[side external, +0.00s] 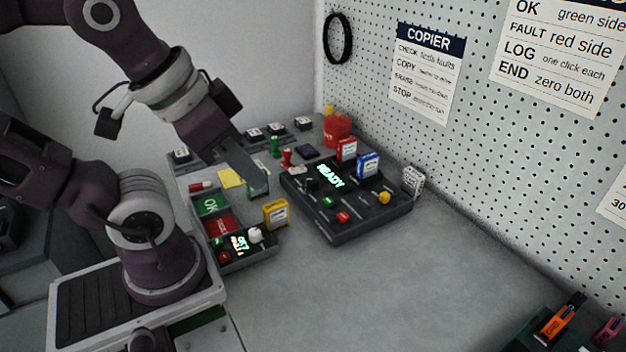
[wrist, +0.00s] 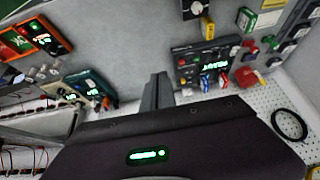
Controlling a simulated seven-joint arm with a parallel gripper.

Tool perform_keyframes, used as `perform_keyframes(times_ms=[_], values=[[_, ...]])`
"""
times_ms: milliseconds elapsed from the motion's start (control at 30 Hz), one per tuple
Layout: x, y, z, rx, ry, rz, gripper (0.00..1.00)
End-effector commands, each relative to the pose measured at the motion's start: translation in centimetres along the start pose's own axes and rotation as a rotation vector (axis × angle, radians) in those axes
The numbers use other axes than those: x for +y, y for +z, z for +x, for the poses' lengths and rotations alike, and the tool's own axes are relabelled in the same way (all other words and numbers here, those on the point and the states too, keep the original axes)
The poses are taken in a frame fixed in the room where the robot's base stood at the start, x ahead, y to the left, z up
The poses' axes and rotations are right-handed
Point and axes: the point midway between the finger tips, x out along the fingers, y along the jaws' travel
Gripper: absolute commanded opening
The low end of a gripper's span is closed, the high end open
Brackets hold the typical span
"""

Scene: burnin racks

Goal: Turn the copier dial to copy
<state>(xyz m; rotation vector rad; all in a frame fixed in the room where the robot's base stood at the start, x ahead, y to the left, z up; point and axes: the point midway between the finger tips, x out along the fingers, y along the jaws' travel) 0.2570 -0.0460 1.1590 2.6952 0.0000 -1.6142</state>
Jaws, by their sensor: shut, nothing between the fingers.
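The black copier box (side external: 375,222) sits on the grey bench with a lit green READY display (side external: 330,175). A dark round knob (side external: 312,185), which looks like the dial, is left of the display; its setting is too small to read. A yellow knob (side external: 384,197), a green button (side external: 328,202) and a red button (side external: 343,217) are also on its top. The box also shows in the wrist view (wrist: 181,62). My gripper (side external: 261,188) is shut and empty, pointing down left of the box, apart from it.
A pegboard with a COPIER sheet (side external: 425,75) rises behind. The bench in front is clear.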

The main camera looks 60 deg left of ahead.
Motion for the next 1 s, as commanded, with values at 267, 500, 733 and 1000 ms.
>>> perform_keyframes(times_ms=[267, 500, 733, 1000], values=[[-3.3, -7.0, 2.3, -0.206, -0.09, 0.216, 0.51], [-11.3, -14.7, 13.4, -0.577, -0.086, 0.574, 0.51], [-17.4, -14.6, 23.7, -0.804, 0.017, 0.778, 0.51], [-19.1, -12.2, 27.2, -0.843, 0.044, 0.81, 0.51]])
